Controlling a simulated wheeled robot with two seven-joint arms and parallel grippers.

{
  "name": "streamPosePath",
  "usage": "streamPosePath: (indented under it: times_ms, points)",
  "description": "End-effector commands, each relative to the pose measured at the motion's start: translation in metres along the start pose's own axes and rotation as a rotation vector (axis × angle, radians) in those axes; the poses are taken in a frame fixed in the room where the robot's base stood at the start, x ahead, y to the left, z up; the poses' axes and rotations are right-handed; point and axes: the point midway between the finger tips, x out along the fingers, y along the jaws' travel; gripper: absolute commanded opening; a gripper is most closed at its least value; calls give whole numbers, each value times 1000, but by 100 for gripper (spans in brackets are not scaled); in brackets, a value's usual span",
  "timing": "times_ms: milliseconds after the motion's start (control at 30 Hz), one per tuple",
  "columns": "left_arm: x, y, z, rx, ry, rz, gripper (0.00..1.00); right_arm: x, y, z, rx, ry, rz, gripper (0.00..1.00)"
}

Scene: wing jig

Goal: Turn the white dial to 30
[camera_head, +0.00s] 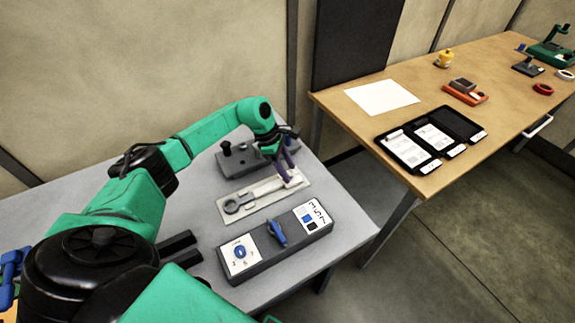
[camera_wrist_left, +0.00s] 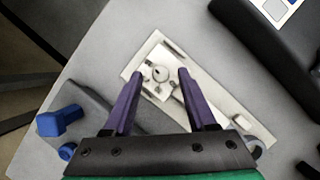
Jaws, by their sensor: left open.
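A pale plate (camera_head: 258,205) lies on the grey table, with a ring at its left end and a long bar along it. My left gripper (camera_head: 287,172) is over the plate's right end, pointing down. In the left wrist view its purple fingers (camera_wrist_left: 160,78) are open, one on either side of the dial, with nothing held. I cannot tell whether they touch it. My right gripper is not in view.
A dark panel (camera_head: 262,254) with a blue knob (camera_head: 276,233) and number cards stands in front of the plate. A grey block (camera_head: 235,163) with a black knob stands behind it. A wooden table (camera_head: 420,89) with dark trays (camera_head: 408,150) is at the right, across a gap.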

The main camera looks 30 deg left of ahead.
Motion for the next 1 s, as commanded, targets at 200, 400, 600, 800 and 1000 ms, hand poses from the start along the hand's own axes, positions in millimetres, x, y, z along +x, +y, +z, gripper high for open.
streamPosePath:
  times_ms: [200, 400, 600, 800, 1000]
  points:
    - [4, 0, -1, 0, 1, 1, 57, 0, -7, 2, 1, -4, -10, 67]
    - [4, 0, 0, 0, 1, 1, 3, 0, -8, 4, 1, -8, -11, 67]
    - [3, 0, 0, -1, 0, 2, 0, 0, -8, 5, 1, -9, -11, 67]
    - [3, 0, 0, -28, 0, 14, 0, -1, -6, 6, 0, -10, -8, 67]
    - [3, -2, 0, -111, 0, 47, 0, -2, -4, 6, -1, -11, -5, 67]
